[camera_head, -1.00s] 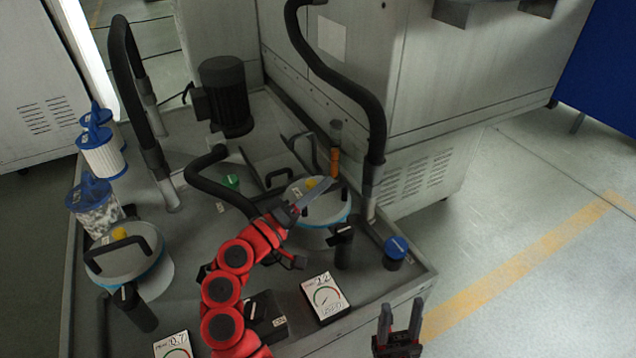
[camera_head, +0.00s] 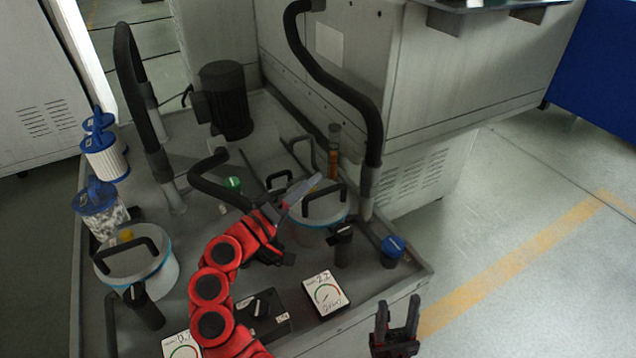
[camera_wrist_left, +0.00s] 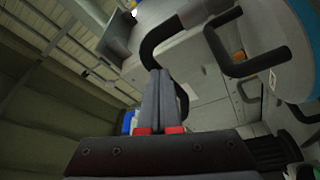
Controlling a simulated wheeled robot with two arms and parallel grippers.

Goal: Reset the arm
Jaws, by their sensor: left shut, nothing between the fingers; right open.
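My left arm is red and reaches in from the bottom of the head view. My right gripper (camera_head: 396,322) is open and empty, at the lower right of the head view, just off the machine tray's front right corner.
A gauge (camera_head: 326,294) and a blue-capped fitting (camera_head: 392,250) stand near the tray's front edge (camera_head: 405,287). A black hose (camera_head: 340,85) rises behind the canister. A second canister (camera_head: 140,265) and filters (camera_head: 104,157) are at left. The floor at right is clear.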

